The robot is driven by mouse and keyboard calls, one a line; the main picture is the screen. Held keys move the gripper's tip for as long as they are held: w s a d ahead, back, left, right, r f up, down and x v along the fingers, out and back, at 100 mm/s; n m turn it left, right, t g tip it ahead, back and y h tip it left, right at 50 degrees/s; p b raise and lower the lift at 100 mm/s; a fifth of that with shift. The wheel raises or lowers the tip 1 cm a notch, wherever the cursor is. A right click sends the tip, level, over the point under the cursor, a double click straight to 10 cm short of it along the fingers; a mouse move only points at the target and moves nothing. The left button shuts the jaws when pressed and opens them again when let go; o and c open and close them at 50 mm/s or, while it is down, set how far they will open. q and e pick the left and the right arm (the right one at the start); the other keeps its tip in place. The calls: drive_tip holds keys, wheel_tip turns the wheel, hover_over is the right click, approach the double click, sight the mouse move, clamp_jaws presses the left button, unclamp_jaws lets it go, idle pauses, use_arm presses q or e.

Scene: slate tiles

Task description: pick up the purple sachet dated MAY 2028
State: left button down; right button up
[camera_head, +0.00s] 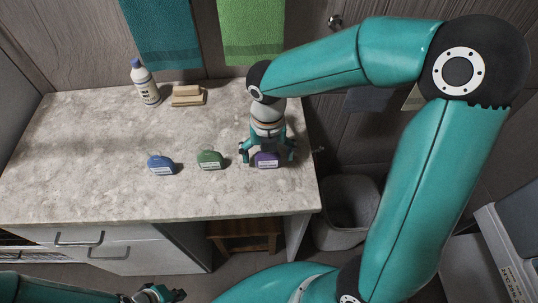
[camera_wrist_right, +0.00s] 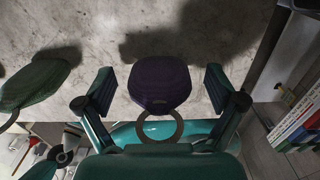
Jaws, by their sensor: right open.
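The purple sachet (camera_head: 267,160) stands on the marble counter with a pale label whose date is too small to read. In the right wrist view the purple sachet (camera_wrist_right: 160,80) sits between the two spread fingers, with clear gaps on both sides and a ring at its near end. My right gripper (camera_head: 267,153) is open over it, pointing down; in the right wrist view its fingers (camera_wrist_right: 160,92) touch nothing. My left gripper (camera_head: 163,295) is low at the bottom left, away from the counter top; its jaw state is unclear.
A green sachet (camera_head: 210,159) and a blue sachet (camera_head: 161,165) stand left of the purple one on the counter (camera_head: 90,150). A white bottle (camera_head: 145,84) and a beige block stack (camera_head: 187,96) are at the back. A grey bin (camera_head: 346,210) stands beyond the counter's right edge.

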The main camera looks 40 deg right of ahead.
drive_tip(key=c, duration=1)
drive_tip(key=shift+c, duration=0.2)
drive_tip(key=shift+r, duration=0.1)
